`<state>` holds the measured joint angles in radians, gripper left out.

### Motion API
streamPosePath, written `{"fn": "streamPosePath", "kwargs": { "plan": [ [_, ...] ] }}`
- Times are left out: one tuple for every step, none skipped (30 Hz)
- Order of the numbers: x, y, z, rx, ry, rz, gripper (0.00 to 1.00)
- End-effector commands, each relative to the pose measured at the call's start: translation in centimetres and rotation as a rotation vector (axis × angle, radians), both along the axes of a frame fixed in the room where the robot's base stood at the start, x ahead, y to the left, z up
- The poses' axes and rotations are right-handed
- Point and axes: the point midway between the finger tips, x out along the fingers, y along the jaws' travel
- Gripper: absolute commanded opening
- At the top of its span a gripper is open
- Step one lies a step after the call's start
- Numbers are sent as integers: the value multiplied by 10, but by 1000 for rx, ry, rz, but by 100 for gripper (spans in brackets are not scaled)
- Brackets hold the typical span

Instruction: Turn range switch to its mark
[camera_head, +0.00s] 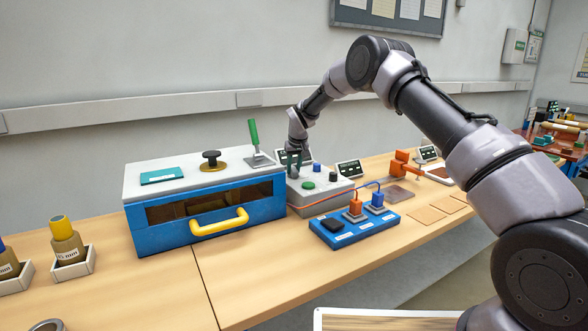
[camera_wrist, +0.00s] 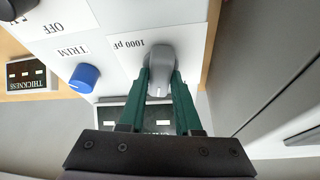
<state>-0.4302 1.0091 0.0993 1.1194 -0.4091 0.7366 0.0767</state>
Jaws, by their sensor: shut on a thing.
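In the wrist view, the range switch is a grey knob (camera_wrist: 159,54) on a white panel, next to a label reading 1000 pF upside down. My gripper (camera_wrist: 161,78) has its green fingers closed on the two sides of this knob. In the head view, my gripper (camera_head: 294,168) reaches down to the back left of the grey control box (camera_head: 338,193); the knob itself is hidden there.
A blue TRIM knob (camera_wrist: 84,77) and a dark knob (camera_wrist: 14,7) beside OFF share the panel. A blue-and-white cabinet (camera_head: 160,232) with a green lever (camera_head: 253,134) stands close on the left. A blue terminal block (camera_head: 355,229) with wires lies in front.

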Motion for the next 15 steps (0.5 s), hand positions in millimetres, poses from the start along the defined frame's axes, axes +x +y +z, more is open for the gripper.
{"fn": "streamPosePath", "kwargs": {
  "plan": [
    [-1, 2, 0, -3, -1, -37, 0],
    [-1, 3, 0, -2, -1, -64, 0],
    [-1, 2, 0, -2, -2, -99, 0],
    [-1, 3, 0, -1, -2, -124, 0],
    [-1, 3, 0, -2, -2, -150, 0],
    [-1, 3, 0, -1, -2, -184, 0],
    [-1, 3, 0, -2, -2, -208, 0],
    [-1, 3, 0, -2, -2, -233, 0],
    [-1, 4, 0, -1, -2, -265, 0],
    [-1, 4, 0, -1, -2, -289, 0],
    [-1, 3, 0, -1, -2, -310, 0],
    [-1, 4, 0, -1, -1, -337, 0],
    [-1, 4, 0, -1, 0, -359, 0],
    [-1, 4, 0, -1, 0, -377, 0],
    [0, 3, 0, 0, -1, -401, 0]
  ]
}}
